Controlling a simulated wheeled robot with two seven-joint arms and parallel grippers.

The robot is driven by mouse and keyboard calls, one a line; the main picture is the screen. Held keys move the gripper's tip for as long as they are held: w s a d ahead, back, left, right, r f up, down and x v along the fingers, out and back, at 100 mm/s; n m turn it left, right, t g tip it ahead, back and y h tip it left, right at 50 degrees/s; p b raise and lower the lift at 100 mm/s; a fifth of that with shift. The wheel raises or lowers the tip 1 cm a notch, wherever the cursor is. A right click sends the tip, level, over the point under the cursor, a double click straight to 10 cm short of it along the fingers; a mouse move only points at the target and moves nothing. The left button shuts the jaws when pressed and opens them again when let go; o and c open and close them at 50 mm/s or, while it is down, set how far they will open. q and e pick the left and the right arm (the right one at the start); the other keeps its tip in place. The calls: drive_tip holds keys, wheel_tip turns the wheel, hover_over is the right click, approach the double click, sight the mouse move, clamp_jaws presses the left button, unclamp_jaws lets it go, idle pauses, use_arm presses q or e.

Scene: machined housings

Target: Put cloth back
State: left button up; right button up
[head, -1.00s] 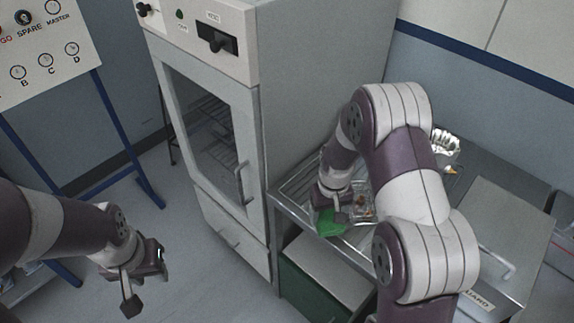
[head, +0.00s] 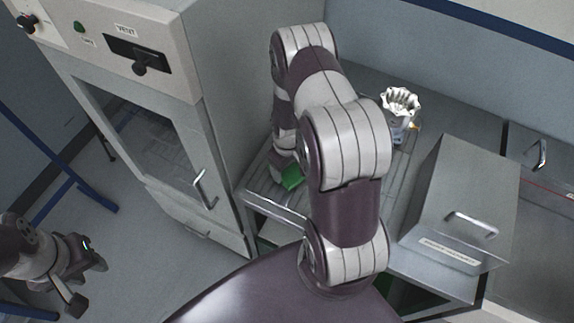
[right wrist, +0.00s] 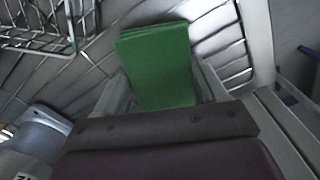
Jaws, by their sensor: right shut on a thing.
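The green cloth (head: 292,178) is a folded pad low over the slatted metal bench beside the cabinet, partly hidden by my right arm. It also shows in the right wrist view (right wrist: 158,65), as a stack of folded layers between the fingers. My right gripper (right wrist: 163,92) is shut on the cloth; in the head view it is mostly behind the arm. Whether the cloth touches the bench I cannot tell. My left gripper (head: 88,284) is at the lower left over the floor, fingers apart and empty.
A grey cabinet (head: 215,130) with a glass door stands left of the bench. A fluted metal cup (head: 400,105) is at the back. A metal box with a handle (head: 468,190) stands at right. A wire basket (right wrist: 45,28) is near the right gripper.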

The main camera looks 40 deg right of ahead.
sight(288, 170)
drive_tip(key=shift+s, duration=0.45)
drive_tip(key=o, duration=0.7)
drive_tip(key=shift+s, duration=0.1)
drive_tip(key=o, duration=0.4)
drive_tip(key=shift+w+f, duration=0.1)
drive_tip(key=shift+w, duration=0.25)
drive_tip(key=shift+r, duration=0.3)
drive_tip(key=shift+s+r, duration=0.1)
drive_tip(key=shift+r, duration=0.25)
wheel_tip(288, 170, up, 11)
drive_tip(key=b, duration=0.3)
use_arm(q)
drive_tip(key=f+b, duration=0.1)
drive_tip(key=f, duration=0.2)
drive_tip(key=f+b, duration=0.1)
drive_tip(key=f, duration=0.1)
drive_tip(key=shift+s+f+b, duration=0.25)
drive_tip(key=shift+s+b, duration=0.05)
drive_tip(key=shift+s, duration=0.1)
use_arm(e)
drive_tip(key=s+a+r, duration=0.2)
drive_tip(key=s+a, duration=0.1)
drive_tip(key=a, duration=0.3)
drive_tip(key=s+a+r+t, duration=0.1)
drive_tip(key=s+a+r, duration=0.2)
drive_tip(key=a, duration=0.3)
drive_tip(key=shift+s+a+m, duration=0.35)
drive_tip(key=shift+s+m, duration=0.05)
drive_tip(key=shift+s, duration=0.15)
